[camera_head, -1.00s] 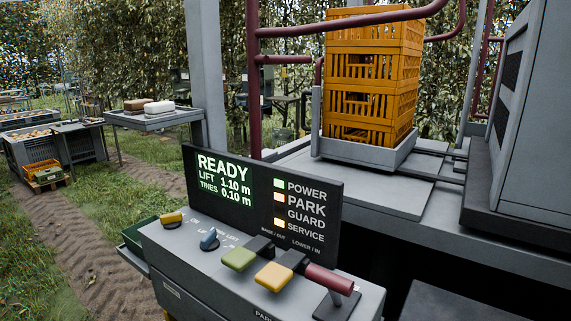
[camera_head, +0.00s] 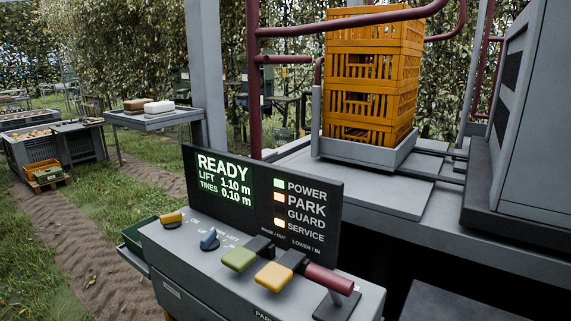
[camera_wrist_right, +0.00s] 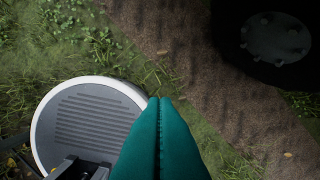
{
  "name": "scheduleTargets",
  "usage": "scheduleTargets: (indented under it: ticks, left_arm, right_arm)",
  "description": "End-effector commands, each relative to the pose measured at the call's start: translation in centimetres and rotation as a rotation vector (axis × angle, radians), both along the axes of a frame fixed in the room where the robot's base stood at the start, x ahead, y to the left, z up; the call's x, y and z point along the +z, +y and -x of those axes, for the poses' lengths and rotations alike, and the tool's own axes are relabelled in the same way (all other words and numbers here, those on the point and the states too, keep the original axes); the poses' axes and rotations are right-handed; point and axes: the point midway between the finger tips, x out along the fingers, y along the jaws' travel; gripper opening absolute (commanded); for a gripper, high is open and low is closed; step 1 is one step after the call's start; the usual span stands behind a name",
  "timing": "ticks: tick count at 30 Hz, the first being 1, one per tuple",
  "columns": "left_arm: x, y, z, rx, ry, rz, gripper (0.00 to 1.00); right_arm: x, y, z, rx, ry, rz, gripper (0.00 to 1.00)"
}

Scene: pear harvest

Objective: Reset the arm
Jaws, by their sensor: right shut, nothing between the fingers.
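My right gripper (camera_wrist_right: 160,104) shows in the right wrist view. Its two teal fingers are pressed together with nothing between them, and they point over grass and a dirt track. It does not show in the head view. My left gripper is in neither view. In the head view a grey control console (camera_head: 190,265) stands in front of me. Its display (camera_head: 262,194) reads READY, lift 1.10 m, tines 0.10 m. Lamps beside POWER, PARK and SERVICE are lit. The console carries a yellow knob, a blue knob, a green lever, a yellow lever and a red-handled lever (camera_head: 329,279).
A stack of orange crates (camera_head: 372,85) stands on a grey platform (camera_head: 380,185) behind a dark red rail (camera_head: 350,20). A side table (camera_head: 152,122) holds a brown and a white block. Grey bins (camera_head: 50,148) stand at the left. Grass and a dirt track lie between.

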Motion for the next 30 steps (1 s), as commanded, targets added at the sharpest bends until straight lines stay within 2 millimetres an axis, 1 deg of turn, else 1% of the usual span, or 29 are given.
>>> scheduleTargets:
  ticks: [1,3,5,6,8,9,12,15,19,22,30]
  left_arm:
    - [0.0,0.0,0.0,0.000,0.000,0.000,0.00]
    - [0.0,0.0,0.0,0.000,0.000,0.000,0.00]
    - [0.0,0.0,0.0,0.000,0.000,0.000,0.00]
    - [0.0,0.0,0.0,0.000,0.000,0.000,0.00]
    - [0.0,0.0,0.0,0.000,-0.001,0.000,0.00]
    - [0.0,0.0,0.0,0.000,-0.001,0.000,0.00]
    - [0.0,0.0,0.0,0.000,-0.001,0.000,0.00]
    - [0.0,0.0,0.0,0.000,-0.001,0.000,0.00]
    - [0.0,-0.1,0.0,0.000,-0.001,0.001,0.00]
    - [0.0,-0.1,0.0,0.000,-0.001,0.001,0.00]
    - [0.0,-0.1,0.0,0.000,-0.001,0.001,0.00]
  right_arm:
    - [-2.4,-0.2,1.3,0.002,0.019,0.003,0.00]
    - [-5.2,-0.5,3.1,0.006,0.034,0.005,0.00]
    - [-7.5,-0.8,4.9,0.009,0.048,0.006,0.00]
    - [-8.8,-1.0,6.1,0.011,0.055,0.007,0.00]
    - [-10.6,-1.3,8.1,0.014,0.068,0.009,0.00]
    - [-11.7,-1.6,9.4,0.014,0.075,0.010,0.00]
    - [-13.6,-2.1,12.3,0.018,0.090,0.013,0.00]
    - [-14.7,-2.6,14.4,0.022,0.100,0.015,0.00]
    - [-15.3,-2.9,15.9,0.024,0.105,0.015,0.00]
    - [-15.4,-2.9,16.2,0.024,0.106,0.015,0.00]
    - [-15.4,-2.9,16.2,0.024,0.105,0.016,0.00]
